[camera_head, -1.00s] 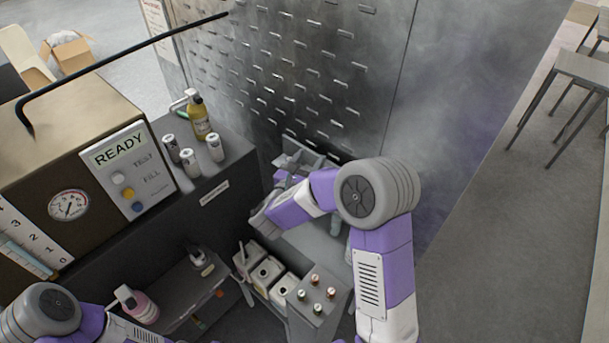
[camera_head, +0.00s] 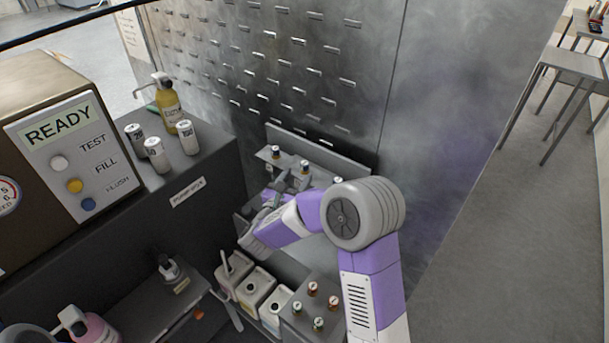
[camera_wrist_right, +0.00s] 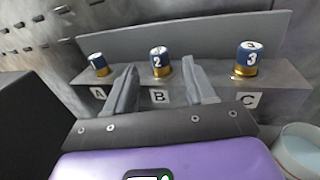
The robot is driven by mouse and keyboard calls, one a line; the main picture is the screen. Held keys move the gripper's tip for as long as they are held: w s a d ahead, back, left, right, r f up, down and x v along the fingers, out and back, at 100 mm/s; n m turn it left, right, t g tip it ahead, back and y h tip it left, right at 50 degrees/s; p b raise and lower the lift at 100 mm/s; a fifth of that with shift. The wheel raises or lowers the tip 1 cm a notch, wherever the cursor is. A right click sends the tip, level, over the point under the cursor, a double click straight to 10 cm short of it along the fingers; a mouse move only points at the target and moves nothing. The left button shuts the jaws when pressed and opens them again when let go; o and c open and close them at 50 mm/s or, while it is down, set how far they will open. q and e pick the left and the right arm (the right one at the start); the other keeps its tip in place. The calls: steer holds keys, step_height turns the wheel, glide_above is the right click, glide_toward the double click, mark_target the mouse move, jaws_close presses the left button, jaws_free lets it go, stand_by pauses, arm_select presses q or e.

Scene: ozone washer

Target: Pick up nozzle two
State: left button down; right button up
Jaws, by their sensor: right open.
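Nozzle two (camera_wrist_right: 159,62), blue with a gold base and a "2" on its cap, stands upright at label B on a grey rack (camera_wrist_right: 213,28). Nozzle one (camera_wrist_right: 97,64) stands at A to its left, and nozzle three (camera_wrist_right: 247,58) at C to its right. My right gripper (camera_wrist_right: 158,68) is open and empty, its fingers pointing at the rack with nozzle two showing between their tips. In the head view nozzle two (camera_head: 304,166) stands just beyond my right gripper (camera_head: 291,180). My left gripper is out of view.
A bench (camera_head: 232,147) at left carries several labelled cans and a yellow bottle (camera_head: 167,103). Below the right arm are white jugs (camera_head: 255,285) and a box (camera_head: 303,319) with small coloured-top vials. A metal wall panel (camera_head: 365,90) rises behind the rack.

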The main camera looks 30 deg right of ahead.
mark_target(303, 166)
steer(key=x, duration=0.6)
steer(key=shift+w+d+r, duration=0.1)
steer(key=shift+w+r, duration=0.05)
steer(key=shift+r, duration=0.15)
steer(key=shift+c, duration=0.5)
jaws_close()
